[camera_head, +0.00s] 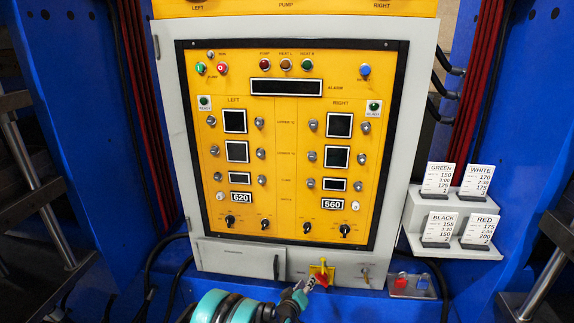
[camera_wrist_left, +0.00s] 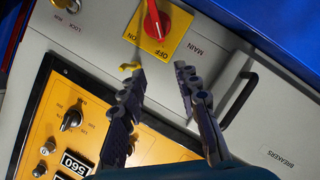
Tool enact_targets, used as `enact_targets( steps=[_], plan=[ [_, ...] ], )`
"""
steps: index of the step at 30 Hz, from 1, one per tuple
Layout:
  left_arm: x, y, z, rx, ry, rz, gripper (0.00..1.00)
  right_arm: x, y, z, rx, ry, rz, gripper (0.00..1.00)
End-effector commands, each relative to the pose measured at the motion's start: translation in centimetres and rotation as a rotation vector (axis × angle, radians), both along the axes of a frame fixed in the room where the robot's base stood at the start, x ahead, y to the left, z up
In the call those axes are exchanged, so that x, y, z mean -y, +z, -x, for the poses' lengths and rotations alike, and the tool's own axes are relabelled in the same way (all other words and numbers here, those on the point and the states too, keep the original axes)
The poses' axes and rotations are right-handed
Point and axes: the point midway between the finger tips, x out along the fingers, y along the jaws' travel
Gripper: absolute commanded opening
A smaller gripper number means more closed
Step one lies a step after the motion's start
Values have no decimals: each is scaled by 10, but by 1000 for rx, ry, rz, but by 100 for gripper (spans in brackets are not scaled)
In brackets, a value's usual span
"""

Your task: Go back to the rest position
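My left arm (camera_head: 235,308) comes in at the bottom of the head view. Its gripper (camera_head: 304,286) is just below and left of the red main switch (camera_head: 321,274) on its yellow plate. In the left wrist view the left gripper (camera_wrist_left: 158,76) has its two dark fingers apart with nothing between them. The red switch knob (camera_wrist_left: 155,20) lies beyond the fingertips, and no finger visibly grips it. A small yellow piece shows at the tip of the left finger; I cannot tell what it belongs to. My right gripper is not in view.
The yellow control panel (camera_head: 290,200) stands upright in a grey cabinet between blue posts. A breakers door (camera_head: 238,259) with a handle is low left. A rack of label cards (camera_head: 438,180) and a small box with a red button (camera_head: 401,281) are at right. Black cables hang nearby.

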Motion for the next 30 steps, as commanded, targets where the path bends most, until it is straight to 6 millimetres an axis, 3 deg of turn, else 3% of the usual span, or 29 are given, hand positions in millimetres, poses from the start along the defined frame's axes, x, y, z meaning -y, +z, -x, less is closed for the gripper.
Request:
enact_targets(
  steps=[3,8,15,22,30],
  plan=[
    [-27,48,6,-30,4,-83,32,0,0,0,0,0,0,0],
    [-66,101,30,-77,1,-200,32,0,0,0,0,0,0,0],
    [-127,161,96,-160,-8,-363,32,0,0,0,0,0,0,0],
    [-181,190,184,-253,-25,-510,32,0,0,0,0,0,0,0],
    [-231,186,296,-372,-56,-657,32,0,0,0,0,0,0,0]
  ],
)
